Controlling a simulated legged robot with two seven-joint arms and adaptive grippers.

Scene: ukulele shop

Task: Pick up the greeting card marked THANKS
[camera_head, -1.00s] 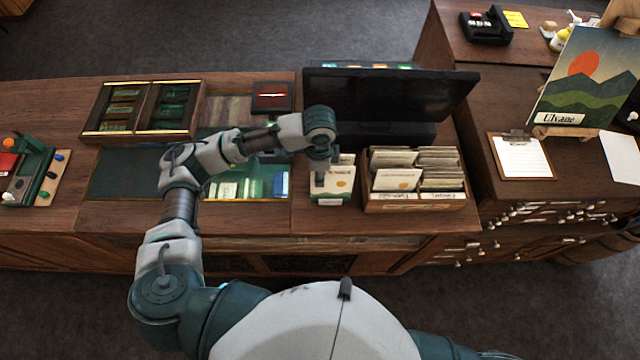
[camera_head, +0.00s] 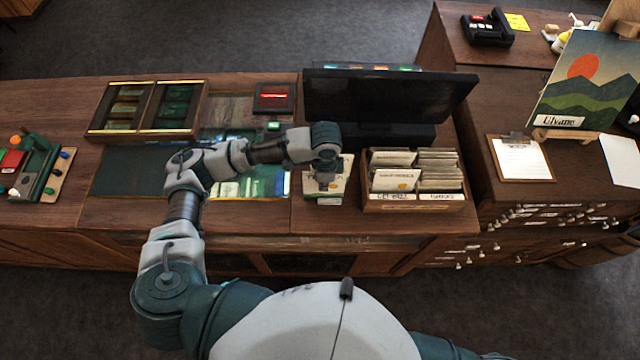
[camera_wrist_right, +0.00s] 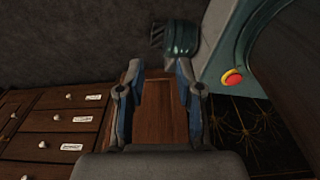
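Greeting cards stand in a wooden two-column box (camera_head: 414,208) on the counter. A pale card with an orange mark (camera_head: 394,180) fronts its left column; its print is too small to read. A smaller card stand (camera_head: 323,200) is to the left of the box, with pale cards (camera_head: 344,172) in it. I cannot tell which card says THANKS. My left gripper (camera_head: 323,184) points down at the stand's cards and partly hides them; whether it touches or grips one is unclear. My right gripper (camera_wrist_right: 158,76) is open and empty in the wrist view, away from the cards.
A black monitor (camera_head: 388,98) stands close behind the cards. A dark two-part tray (camera_head: 143,110) and a red-screened device (camera_head: 273,97) are farther left. A clipboard (camera_head: 521,158) and a painting (camera_head: 583,85) are at the right. The counter's front strip is clear.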

